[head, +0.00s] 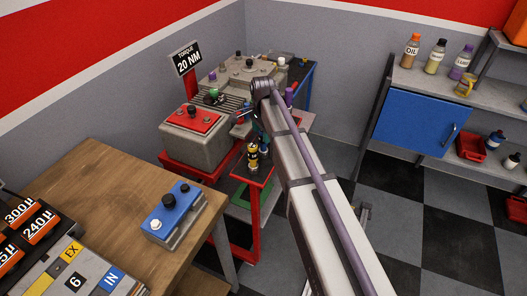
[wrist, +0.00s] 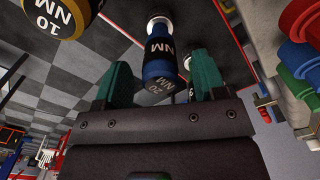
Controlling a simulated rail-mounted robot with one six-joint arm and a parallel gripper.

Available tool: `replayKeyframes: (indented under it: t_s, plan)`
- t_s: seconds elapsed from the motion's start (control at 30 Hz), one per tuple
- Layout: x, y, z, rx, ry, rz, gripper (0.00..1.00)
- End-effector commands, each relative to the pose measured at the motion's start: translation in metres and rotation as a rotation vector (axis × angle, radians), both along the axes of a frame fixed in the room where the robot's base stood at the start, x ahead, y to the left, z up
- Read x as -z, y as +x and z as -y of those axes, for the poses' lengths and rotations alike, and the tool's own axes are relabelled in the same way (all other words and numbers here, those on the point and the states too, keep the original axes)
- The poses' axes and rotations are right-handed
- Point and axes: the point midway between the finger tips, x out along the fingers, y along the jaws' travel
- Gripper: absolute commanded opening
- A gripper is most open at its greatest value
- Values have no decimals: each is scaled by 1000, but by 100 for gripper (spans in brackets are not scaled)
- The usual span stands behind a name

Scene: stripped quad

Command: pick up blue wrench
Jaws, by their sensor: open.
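The blue wrench (wrist: 160,68) has a dark blue body with black bands and white "NM" lettering. In the wrist view it shows between the two teal fingers of my open gripper (wrist: 161,62). I cannot tell whether either finger touches it. In the head view my gripper (head: 257,130) is above the front of the red-framed stand, partly hidden by my arm. A small part of the blue wrench (head: 264,148) shows there, just right of a yellow and black wrench (head: 252,156).
The yellow wrench also shows at the wrist view's upper left (wrist: 62,18), marked "10 NM". Red, blue and green parts (wrist: 300,60) crowd the right side. A grey machine with a red top (head: 195,130) stands left of my gripper. A wooden table (head: 120,185) is nearer.

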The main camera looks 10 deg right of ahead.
Motion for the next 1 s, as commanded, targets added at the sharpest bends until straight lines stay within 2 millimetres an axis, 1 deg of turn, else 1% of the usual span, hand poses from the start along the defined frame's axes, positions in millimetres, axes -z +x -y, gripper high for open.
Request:
replayKeyframes:
  t_s: [0.03,0.1,0.17,0.37,0.9,0.97,1.0]
  plan:
    - [23,0,2,1,0,0,64]
    - [34,0,2,0,0,0,64]
    - [37,0,2,0,0,0,64]
    - [33,0,2,0,0,0,64]
    - [33,0,1,-1,0,0,13]
    - [33,0,1,-1,0,0,7]
    - [32,0,1,-1,0,0,6]
